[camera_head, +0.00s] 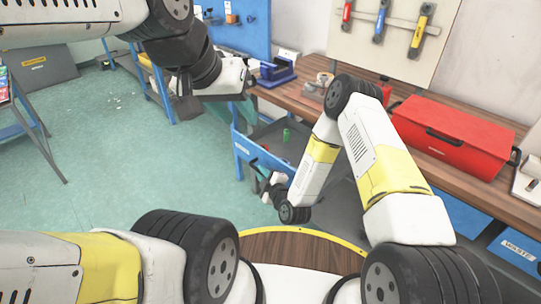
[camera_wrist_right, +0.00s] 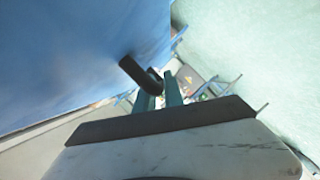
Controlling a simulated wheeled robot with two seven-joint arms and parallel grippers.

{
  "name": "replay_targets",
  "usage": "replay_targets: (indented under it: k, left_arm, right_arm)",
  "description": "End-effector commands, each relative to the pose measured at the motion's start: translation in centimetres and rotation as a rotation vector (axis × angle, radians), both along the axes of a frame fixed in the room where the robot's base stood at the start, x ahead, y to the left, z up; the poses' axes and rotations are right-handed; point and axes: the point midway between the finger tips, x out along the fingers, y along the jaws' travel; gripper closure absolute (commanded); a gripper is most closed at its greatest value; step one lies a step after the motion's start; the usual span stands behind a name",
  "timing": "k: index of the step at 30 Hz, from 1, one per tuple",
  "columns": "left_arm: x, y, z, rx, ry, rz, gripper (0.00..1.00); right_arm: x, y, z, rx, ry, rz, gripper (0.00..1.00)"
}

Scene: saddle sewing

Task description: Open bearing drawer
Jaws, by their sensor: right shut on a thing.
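The blue drawer (camera_head: 243,151) stands out from under the wooden bench, with its grey inside showing. A small green object (camera_head: 287,134) is in it. The right wrist view shows the drawer's blue front (camera_wrist_right: 70,55) close up, with a black handle (camera_wrist_right: 139,74) on it. My right gripper (camera_head: 262,180) is at the drawer front, and in the wrist view its fingers (camera_wrist_right: 159,90) are shut on the handle. My left gripper (camera_head: 186,104) is raised in the air to the left of the drawer, apart from it. Its jaw opening is not clear.
The wooden bench (camera_head: 303,101) holds a red toolbox (camera_head: 455,134) and a blue holder (camera_head: 277,72). A round wooden top with a yellow rim (camera_head: 290,247) is in front. The green floor (camera_head: 110,140) at left is open.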

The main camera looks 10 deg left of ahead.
Motion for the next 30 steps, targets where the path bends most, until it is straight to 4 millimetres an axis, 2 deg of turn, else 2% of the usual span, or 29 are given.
replay_targets:
  k: [5,6,8,9,20,30]
  left_arm:
    - [0.0,0.0,0.0,0.000,0.000,0.000,0.64]
    - [0.0,0.0,0.0,0.000,0.000,0.000,0.64]
    - [0.0,0.0,0.0,0.000,0.000,0.000,0.64]
    - [0.0,0.0,0.0,0.000,0.000,0.000,0.64]
    - [0.0,0.0,0.0,0.000,0.000,0.000,0.64]
    - [0.0,0.0,0.0,0.000,0.000,0.000,0.64]
  right_arm:
    - [-0.1,0.0,-0.1,0.000,0.003,0.001,1.00]
    - [-0.1,0.0,-0.1,0.000,0.003,0.001,0.80]
    - [-0.1,0.0,-0.1,0.000,0.002,0.001,0.68]
    - [0.0,0.0,-0.1,0.000,0.002,0.001,0.66]
    - [-0.4,-0.2,0.1,0.000,0.002,0.002,0.66]
    - [-4.8,-3.3,1.1,-0.001,0.004,0.001,0.66]
